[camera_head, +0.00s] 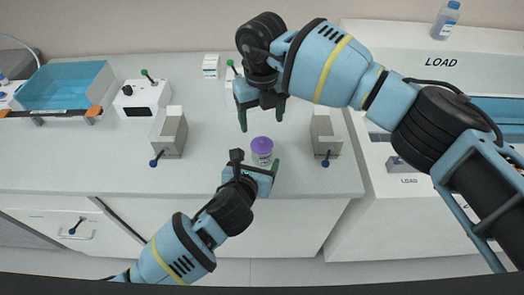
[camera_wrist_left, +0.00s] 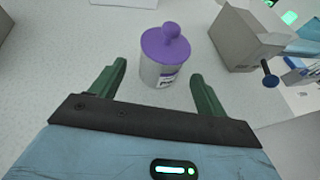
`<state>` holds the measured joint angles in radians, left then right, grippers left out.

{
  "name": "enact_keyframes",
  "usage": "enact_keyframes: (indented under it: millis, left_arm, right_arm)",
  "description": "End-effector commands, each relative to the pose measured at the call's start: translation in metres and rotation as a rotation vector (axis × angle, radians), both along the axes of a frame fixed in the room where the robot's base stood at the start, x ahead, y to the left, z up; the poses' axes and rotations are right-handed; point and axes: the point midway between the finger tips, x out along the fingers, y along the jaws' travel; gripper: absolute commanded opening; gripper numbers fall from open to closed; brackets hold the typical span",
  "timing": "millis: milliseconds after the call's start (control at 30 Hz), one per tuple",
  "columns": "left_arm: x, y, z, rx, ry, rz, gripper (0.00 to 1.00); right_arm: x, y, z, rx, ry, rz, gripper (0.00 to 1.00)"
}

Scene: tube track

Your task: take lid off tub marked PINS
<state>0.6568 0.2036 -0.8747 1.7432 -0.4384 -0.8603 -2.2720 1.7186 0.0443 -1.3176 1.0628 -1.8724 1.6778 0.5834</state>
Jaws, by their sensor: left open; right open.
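The tub (camera_head: 262,158) is a small pale cylinder with a purple knobbed lid (camera_head: 262,144), standing upright on the bench. In the left wrist view the tub (camera_wrist_left: 157,76) has a partly readable label that starts with P, and its purple lid (camera_wrist_left: 166,43) is on. My left gripper (camera_head: 256,166) is open at the tub's near side; in its wrist view the green fingers (camera_wrist_left: 154,88) are spread, with the tub just beyond and between them. My right gripper (camera_head: 262,113) is open and empty, fingers pointing down, above and behind the tub.
Grey box-shaped fixtures with blue-knobbed levers stand left (camera_head: 169,133) and right (camera_head: 326,133) of the tub. A white device (camera_head: 142,99) and a blue water bath (camera_head: 65,86) are at the left. The bench's front edge lies close below the tub.

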Motion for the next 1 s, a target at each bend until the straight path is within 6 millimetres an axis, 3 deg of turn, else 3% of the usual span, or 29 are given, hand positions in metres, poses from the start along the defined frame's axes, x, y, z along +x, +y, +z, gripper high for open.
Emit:
enact_keyframes:
  millis: [400, 833, 1000]
  left_arm:
    - [0.040, -0.012, -0.017, 0.001, 0.001, 0.001, 0.75]
    - [0.045, -0.013, -0.019, 0.000, 0.000, 0.000, 0.75]
    - [0.045, -0.013, -0.019, 0.000, 0.000, 0.000, 0.53]
  right_arm:
    - [0.000, 0.000, 0.000, 0.001, 0.000, 0.000, 0.71]
    - [0.000, 0.000, 0.000, 0.001, 0.000, 0.000, 0.71]
    - [0.000, 0.000, 0.000, 0.001, 0.000, 0.000, 0.71]
